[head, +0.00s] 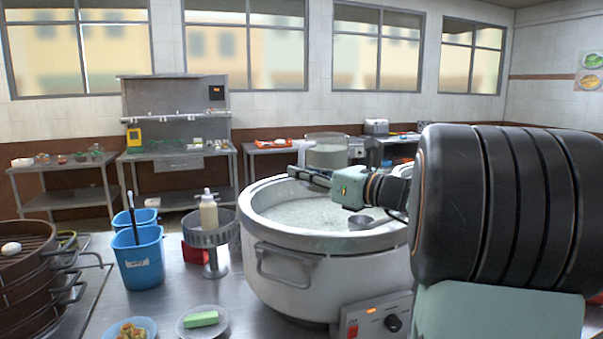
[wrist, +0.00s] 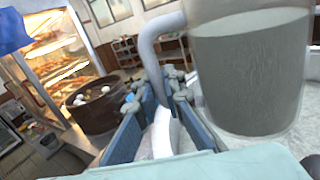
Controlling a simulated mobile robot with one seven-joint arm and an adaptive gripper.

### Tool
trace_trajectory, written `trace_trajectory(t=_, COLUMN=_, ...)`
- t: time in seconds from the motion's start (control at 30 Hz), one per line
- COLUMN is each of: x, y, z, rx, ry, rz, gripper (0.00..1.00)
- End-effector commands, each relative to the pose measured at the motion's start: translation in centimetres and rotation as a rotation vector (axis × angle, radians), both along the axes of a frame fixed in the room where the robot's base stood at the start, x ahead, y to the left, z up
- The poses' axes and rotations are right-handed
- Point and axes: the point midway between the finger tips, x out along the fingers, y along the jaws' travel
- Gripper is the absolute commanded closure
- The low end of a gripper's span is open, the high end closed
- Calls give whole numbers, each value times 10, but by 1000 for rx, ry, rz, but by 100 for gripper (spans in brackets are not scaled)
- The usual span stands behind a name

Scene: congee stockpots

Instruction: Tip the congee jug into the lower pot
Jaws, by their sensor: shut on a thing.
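The congee jug (head: 327,152) is a clear vessel with greyish contents. It looks about upright above the far part of the large white pot (head: 290,262), which has a broad rim and pale congee (head: 305,211) inside. My gripper (head: 312,177) is beside the jug at the pot's far side. In the wrist view, the blue fingers of my gripper (wrist: 166,128) are shut on the jug's pale curved handle (wrist: 150,45). The jug body (wrist: 250,75) fills the right of that view. My arm hides the pot's right side. I see only one large pot clearly.
A small metal cup or ladle (head: 369,220) shows at the pot's right inner edge. Small plates (head: 201,327) lie in front.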

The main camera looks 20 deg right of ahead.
Motion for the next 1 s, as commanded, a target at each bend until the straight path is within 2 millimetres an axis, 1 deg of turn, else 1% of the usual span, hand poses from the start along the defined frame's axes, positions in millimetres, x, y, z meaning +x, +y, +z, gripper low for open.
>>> trace_trajectory(t=1.0, x=0, y=0, z=-39, rx=-3, ry=-8, rz=1, gripper=100)
